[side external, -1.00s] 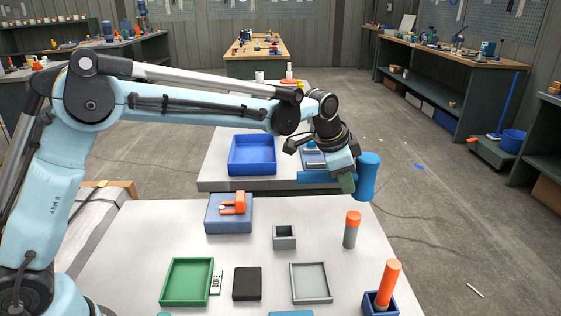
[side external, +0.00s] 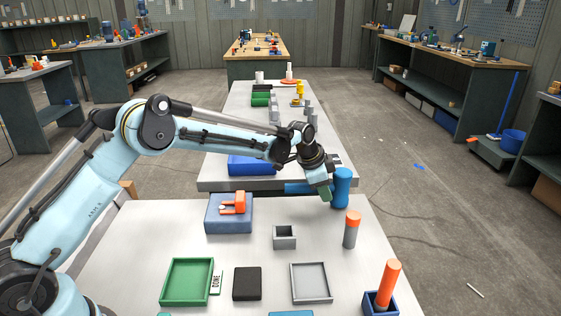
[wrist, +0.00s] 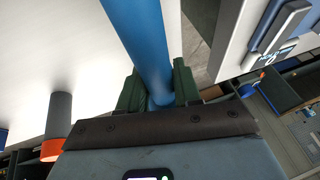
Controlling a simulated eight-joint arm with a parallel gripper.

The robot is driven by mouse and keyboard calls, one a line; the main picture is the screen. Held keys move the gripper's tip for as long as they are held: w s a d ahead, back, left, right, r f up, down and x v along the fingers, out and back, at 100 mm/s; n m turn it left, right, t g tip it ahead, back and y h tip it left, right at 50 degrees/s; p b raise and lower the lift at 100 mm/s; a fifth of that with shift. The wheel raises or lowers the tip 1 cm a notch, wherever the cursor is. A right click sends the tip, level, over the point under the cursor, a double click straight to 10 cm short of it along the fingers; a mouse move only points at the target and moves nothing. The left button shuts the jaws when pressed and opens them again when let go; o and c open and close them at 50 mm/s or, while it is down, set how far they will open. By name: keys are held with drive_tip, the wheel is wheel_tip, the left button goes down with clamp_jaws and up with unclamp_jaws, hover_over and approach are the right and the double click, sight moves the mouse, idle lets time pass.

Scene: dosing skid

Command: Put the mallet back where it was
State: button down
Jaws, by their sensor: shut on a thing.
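My gripper (side external: 325,194) is shut on the blue mallet (side external: 342,188) and holds it in the air near the far right edge of the near table. In the side view the mallet's thick blue head is upright to the right of my fingers, and a blue bar, its handle, shows to their left. In the wrist view the blue mallet (wrist: 138,40) runs up from between my two green fingers (wrist: 160,95). The place where it stood before cannot be told from these frames.
A grey cylinder with an orange top (side external: 351,232) stands close below the mallet. An orange cylinder (side external: 389,280) stands in a blue holder. A small grey box (side external: 284,242), grey tray (side external: 328,298), black block (side external: 247,284), green tray (side external: 166,282) and blue block (side external: 228,226) occupy the near table.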

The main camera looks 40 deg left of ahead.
drive_tip(key=shift+f, duration=0.3)
drive_tip(key=c, duration=0.8)
unclamp_jaws()
drive_tip(key=s+a+r+n, duration=0.2)
drive_tip(key=s+r+n, duration=0.1)
drive_tip(key=s+r, duration=1.15)
drive_tip(key=shift+s+a+f+n+t+y, duration=0.35)
drive_tip(key=shift+s+n, duration=0.7)
drive_tip(key=shift+s, duration=1.9)
drive_tip(key=shift+s+a+f+n+t+y, duration=0.1)
drive_tip(key=shift+s+a+f+n+t, duration=0.75)
drive_tip(key=shift+s, duration=2.1)
drive_tip(key=shift+s+a+f+n+y, duration=0.1)
drive_tip(key=shift+s+f+n+y, duration=0.2)
drive_tip(key=shift+s+n, duration=1.85)
